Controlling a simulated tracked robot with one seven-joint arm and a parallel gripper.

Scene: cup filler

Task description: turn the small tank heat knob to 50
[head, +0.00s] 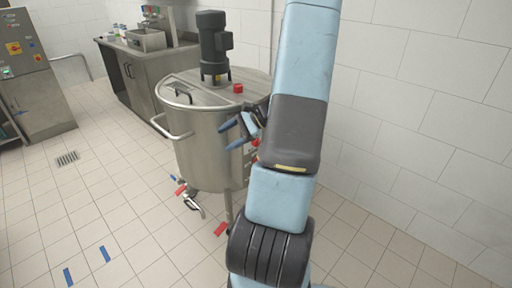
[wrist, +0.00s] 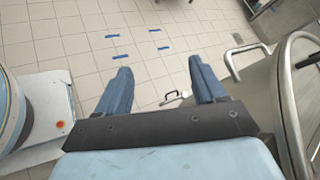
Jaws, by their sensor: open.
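The stainless steel tank (head: 200,150) stands in the middle of the head view, with a dark motor on its lid. A panel with small red parts (head: 255,143) shows at its right side, mostly hidden behind my arm. I cannot make out the heat knob or its setting. My gripper (head: 228,137) is in front of the tank's right side, its blue fingers pointing left. In the wrist view my gripper (wrist: 160,66) is open and empty, with floor beyond it. The tank's curved wall and handle (wrist: 284,80) are at the right there.
A red button (head: 238,88) sits on the lid. A valve (head: 192,202) and legs are low on the tank. A steel counter (head: 140,85) stands behind, a control cabinet (head: 30,80) at far left. Tiled wall is close at right. Floor at left is clear, with blue tape marks (head: 105,254).

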